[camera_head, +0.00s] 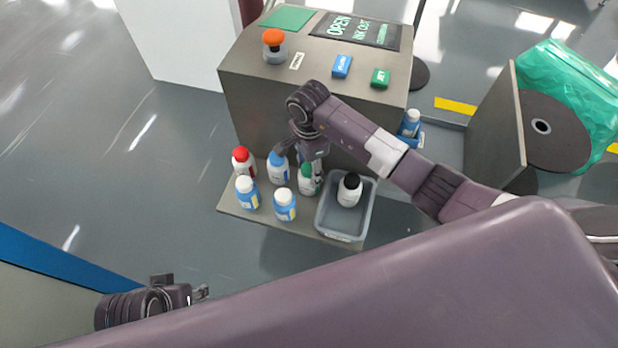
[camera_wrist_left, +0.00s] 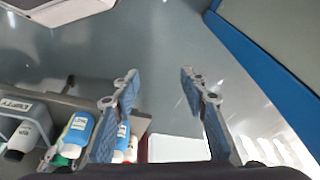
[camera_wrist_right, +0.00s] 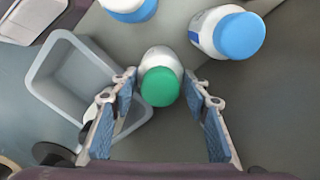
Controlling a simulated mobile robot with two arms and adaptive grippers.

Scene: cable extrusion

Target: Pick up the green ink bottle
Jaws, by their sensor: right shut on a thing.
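The green ink bottle (camera_head: 308,184), white with a green cap, stands on the low shelf beside the grey tray. It also shows in the right wrist view, where its green cap (camera_wrist_right: 159,86) sits between my two fingers. My right gripper (camera_head: 314,166) reaches down from above and is shut on this bottle; the fingers partly hide it in the head view. My left gripper (camera_head: 203,293) is away at the lower left; in the left wrist view its fingers (camera_wrist_left: 160,85) are apart with nothing between them.
The grey tray (camera_head: 343,237) holds a black-capped bottle (camera_head: 349,190). Behind is a grey machine (camera_head: 240,85) with buttons. Floor to the left is clear.

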